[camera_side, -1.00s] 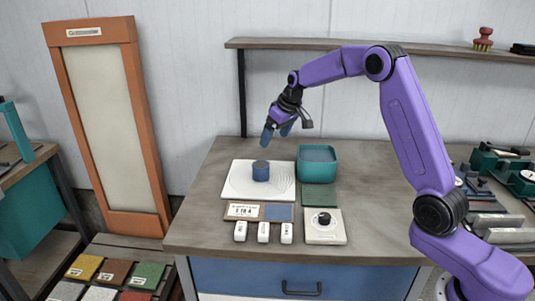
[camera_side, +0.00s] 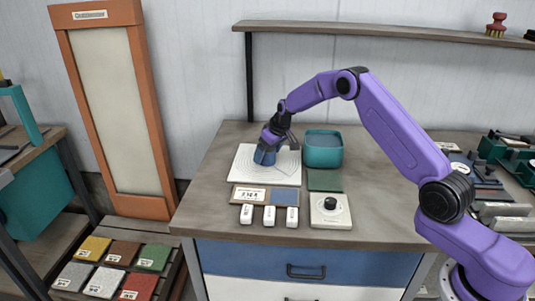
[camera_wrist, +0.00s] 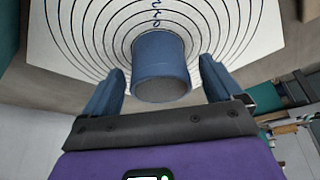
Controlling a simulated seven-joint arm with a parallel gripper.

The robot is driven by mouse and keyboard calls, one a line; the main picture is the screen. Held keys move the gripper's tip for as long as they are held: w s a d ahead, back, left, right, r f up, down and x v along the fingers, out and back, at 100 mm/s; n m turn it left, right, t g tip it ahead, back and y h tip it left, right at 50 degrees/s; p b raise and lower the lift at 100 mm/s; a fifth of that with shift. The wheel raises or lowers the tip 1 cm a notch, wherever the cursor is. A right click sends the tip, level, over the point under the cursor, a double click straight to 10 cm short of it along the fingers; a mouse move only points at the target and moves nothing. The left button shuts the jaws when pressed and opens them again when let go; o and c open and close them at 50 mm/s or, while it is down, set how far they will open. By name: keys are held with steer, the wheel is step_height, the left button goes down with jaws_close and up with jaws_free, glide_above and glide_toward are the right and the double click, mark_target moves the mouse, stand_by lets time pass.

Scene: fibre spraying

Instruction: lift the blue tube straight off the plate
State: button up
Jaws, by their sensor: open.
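The blue tube (camera_wrist: 161,66) stands on the white plate (camera_wrist: 60,68), which is marked with dark rings. In the wrist view the tube shows between the two blue fingers of my gripper (camera_wrist: 162,82), with a gap on each side. My gripper is open. In the side view my gripper (camera_side: 265,157) is down at the plate (camera_side: 285,175), and its fingers largely hide the tube there.
A teal bin (camera_side: 323,150) stands just right of the plate. In front are a label board (camera_side: 249,195), several small white blocks (camera_side: 269,216) and a pad with a black knob (camera_side: 330,209). A shelf (camera_side: 390,35) runs along the wall behind.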

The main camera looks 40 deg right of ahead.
steer(key=shift+w+f, duration=0.15)
steer(key=shift+f, duration=0.3)
steer(key=c, duration=1.3)
steer(key=shift+o, duration=0.2)
steer(key=shift+r, duration=5)
